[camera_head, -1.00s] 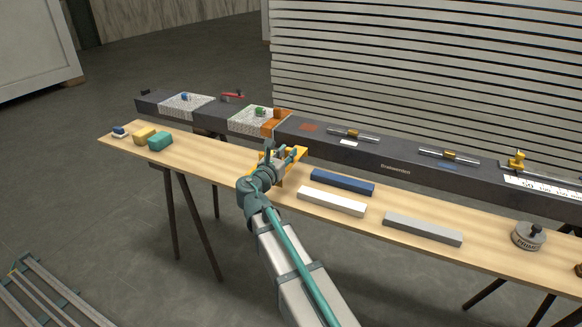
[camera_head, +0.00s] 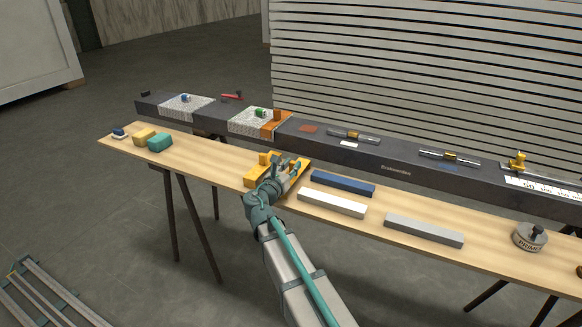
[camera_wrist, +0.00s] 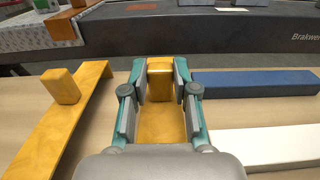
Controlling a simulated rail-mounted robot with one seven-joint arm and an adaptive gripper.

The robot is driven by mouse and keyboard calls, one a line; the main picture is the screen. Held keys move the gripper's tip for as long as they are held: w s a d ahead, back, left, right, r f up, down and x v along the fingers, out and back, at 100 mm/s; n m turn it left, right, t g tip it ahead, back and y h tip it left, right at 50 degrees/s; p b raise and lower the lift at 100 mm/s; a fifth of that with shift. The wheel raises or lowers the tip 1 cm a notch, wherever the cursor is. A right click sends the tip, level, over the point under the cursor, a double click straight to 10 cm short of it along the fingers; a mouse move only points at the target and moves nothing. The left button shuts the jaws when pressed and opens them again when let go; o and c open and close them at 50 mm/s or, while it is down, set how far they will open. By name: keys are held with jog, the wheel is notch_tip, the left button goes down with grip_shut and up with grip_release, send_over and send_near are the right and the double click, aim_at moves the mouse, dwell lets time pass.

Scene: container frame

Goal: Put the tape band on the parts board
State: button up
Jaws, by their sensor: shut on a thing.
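A similar yellow band (camera_wrist: 58,128) with a block handle lies on the board to the left. It also shows in the head view (camera_head: 252,176), beside my gripper.
A blue bar (camera_head: 343,184), a white bar (camera_head: 331,203) and a grey bar (camera_head: 424,230) lie right of my gripper. Yellow (camera_head: 144,136) and teal (camera_head: 160,142) blocks sit far left. A dark beam (camera_head: 390,165) runs behind, with an orange band (camera_head: 272,127) around it.

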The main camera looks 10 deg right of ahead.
jog(key=o, duration=0.9)
jog(key=shift+r, duration=0.15)
jog(key=v, duration=1.2)
